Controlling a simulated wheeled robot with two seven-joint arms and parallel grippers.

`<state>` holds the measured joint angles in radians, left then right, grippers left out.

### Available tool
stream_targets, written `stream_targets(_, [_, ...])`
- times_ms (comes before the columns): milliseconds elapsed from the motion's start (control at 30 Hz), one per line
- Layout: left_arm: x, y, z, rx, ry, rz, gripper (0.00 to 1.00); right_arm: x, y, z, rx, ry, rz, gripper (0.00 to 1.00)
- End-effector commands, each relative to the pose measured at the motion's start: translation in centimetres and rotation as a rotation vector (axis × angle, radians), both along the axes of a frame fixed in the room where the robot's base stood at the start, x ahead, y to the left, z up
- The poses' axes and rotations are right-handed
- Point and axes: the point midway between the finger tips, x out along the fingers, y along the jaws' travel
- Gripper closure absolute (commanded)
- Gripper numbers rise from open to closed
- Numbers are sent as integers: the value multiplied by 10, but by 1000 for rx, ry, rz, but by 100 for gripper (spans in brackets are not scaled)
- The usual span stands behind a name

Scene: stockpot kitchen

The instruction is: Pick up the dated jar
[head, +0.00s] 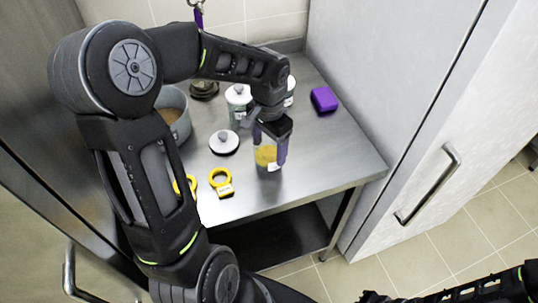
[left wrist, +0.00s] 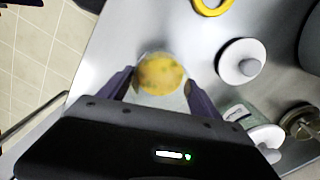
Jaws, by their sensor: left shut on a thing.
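A clear jar with yellow contents (head: 266,156) is upright at the front right of the steel table, with a small white label low on its side. I cannot read the label or tell whether the jar's base touches the table. My left gripper (head: 271,148) comes down from above and is shut on this jar, with its purple fingers on either side. In the left wrist view the jar's yellow contents (left wrist: 160,74) show between the two fingers. My right arm (head: 470,292) shows only at the lower right edge, and its jaws are not clear.
A tall cabinet (head: 420,100) stands close on the right.

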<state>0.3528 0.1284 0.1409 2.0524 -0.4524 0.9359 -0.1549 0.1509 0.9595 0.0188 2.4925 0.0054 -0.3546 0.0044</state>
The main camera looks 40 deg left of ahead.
Motion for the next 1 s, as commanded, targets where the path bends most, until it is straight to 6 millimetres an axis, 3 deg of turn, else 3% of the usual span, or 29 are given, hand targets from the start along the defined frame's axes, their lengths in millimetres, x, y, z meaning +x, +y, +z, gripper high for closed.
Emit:
stream_targets(367, [0,0,1,1,-1,0,94,0,0,0,0,0,0,100])
stream_targets(733, [1,0,10,2,-4,0,94,0,0,-1,0,0,0,100])
stream_targets(1000, [2,0,55,1,-7,-1,94,1,0,-7,2,-3,0,100])
